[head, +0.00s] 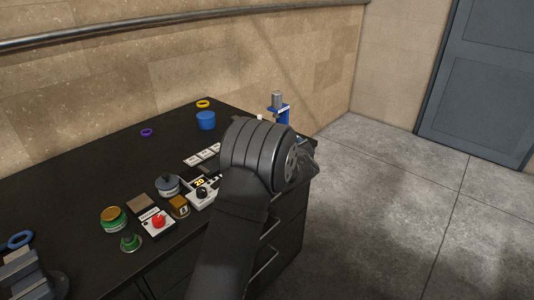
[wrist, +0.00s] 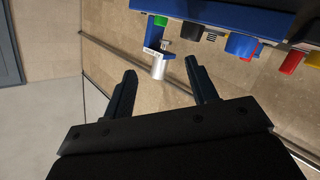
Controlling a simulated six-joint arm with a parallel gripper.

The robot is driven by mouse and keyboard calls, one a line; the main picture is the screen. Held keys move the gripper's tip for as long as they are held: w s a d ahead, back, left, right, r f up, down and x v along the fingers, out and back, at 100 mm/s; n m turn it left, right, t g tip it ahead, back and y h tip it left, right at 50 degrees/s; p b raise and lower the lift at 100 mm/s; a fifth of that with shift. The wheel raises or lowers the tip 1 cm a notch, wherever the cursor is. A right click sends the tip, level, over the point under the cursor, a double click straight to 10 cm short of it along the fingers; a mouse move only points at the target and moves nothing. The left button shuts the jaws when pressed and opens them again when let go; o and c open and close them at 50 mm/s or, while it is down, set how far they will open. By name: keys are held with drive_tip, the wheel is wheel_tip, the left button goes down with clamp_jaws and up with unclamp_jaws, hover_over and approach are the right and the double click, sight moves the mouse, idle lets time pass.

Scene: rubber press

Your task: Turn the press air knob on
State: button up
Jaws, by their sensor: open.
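A small blue press (head: 281,112) with a grey cylinder on top stands near the far right end of the black bench. In the wrist view, which is turned over, a blue bracket (wrist: 152,36) with a silver cylinder (wrist: 158,68) appears to be the same press. A small knob-like part (wrist: 166,45) shows beside the cylinder; I cannot tell whether it is the air knob or how it is set. My gripper (wrist: 160,66) is open and empty, its fingers apart and, in the picture, either side of the cylinder. My arm hides its fingers in the head view.
On the black bench (head: 70,200) are a control box with a red button (head: 158,221), a white box with a black knob (head: 202,193), a blue cup (head: 205,120) and several small items. The wall stands behind; open floor (head: 390,210) lies right.

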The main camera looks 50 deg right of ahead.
drive_tip(key=s+a+f+n+t+y, duration=0.2)
drive_tip(key=s+a+f+t+y, duration=0.3)
drive_tip(key=s+a+t+y, duration=0.25)
drive_tip(key=shift+g, duration=0.45)
drive_tip(key=w+d, duration=0.1)
drive_tip(key=w, duration=0.4)
drive_tip(key=w+d, duration=0.1)
drive_tip(key=w, duration=0.5)
drive_tip(key=w+d, duration=0.1)
drive_tip(key=w, duration=0.4)
drive_tip(key=shift+w+d+r, duration=0.15)
drive_tip(key=shift+w+d, duration=0.05)
drive_tip(key=shift+c, duration=0.4)
drive_tip(key=c, duration=0.9)
drive_tip(key=shift+m+h, duration=0.4)
drive_tip(key=shift+h, duration=0.05)
drive_tip(key=shift+w+a+m+g+h, duration=0.15)
drive_tip(key=shift+m+g+h, duration=0.55)
drive_tip(key=shift+m+h, duration=0.9)
drive_tip(key=shift+n+h, duration=0.3)
